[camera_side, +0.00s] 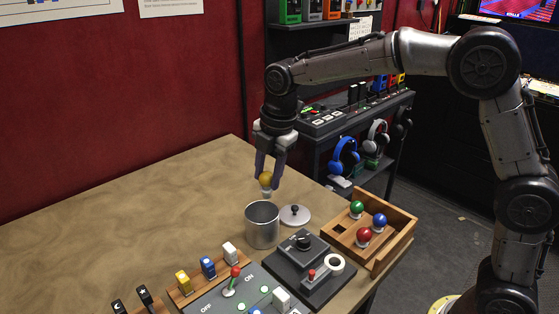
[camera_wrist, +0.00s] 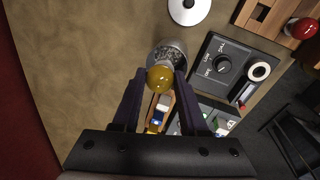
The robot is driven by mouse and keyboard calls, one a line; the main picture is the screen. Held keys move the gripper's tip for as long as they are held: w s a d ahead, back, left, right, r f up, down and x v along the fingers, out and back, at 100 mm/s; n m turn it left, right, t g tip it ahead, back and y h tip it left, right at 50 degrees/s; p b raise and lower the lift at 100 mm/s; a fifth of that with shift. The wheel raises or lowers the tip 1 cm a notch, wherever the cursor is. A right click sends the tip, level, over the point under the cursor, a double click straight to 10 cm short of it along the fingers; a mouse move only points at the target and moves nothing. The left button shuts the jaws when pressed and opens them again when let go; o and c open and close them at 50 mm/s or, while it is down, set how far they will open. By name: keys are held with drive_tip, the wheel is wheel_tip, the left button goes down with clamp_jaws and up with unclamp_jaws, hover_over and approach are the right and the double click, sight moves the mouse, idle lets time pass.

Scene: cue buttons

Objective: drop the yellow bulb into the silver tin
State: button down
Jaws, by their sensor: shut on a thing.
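The yellow bulb (camera_side: 266,179) is held between the fingers of my gripper (camera_side: 268,182), above the silver tin. My gripper (camera_wrist: 160,80) also shows in the wrist view, shut on the yellow bulb (camera_wrist: 160,79). The silver tin (camera_side: 262,227) stands upright and open on the table, just below the bulb. In the wrist view the tin (camera_wrist: 168,48) lies partly behind the bulb. Its lid (camera_side: 295,215), pale with a dark knob, lies on the table beside it.
A wooden tray (camera_side: 393,246) holds a green, a blue and a red bulb. A dark dial box (camera_side: 303,246) and a grey switch panel (camera_side: 240,289) stand in front of the tin. A wooden rack (camera_side: 207,283) holds several coloured blocks. The table's left side is clear.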

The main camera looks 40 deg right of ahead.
sight(269, 196)
drive_tip(key=shift+f, duration=3.1)
drive_tip(key=shift+c, duration=1.8)
unclamp_jaws()
wheel_tip(269, 196, up, 14)
drive_tip(key=s, duration=0.2)
drive_tip(key=shift+s+d+f, duration=0.15)
drive_tip(key=shift+s+d, duration=0.15)
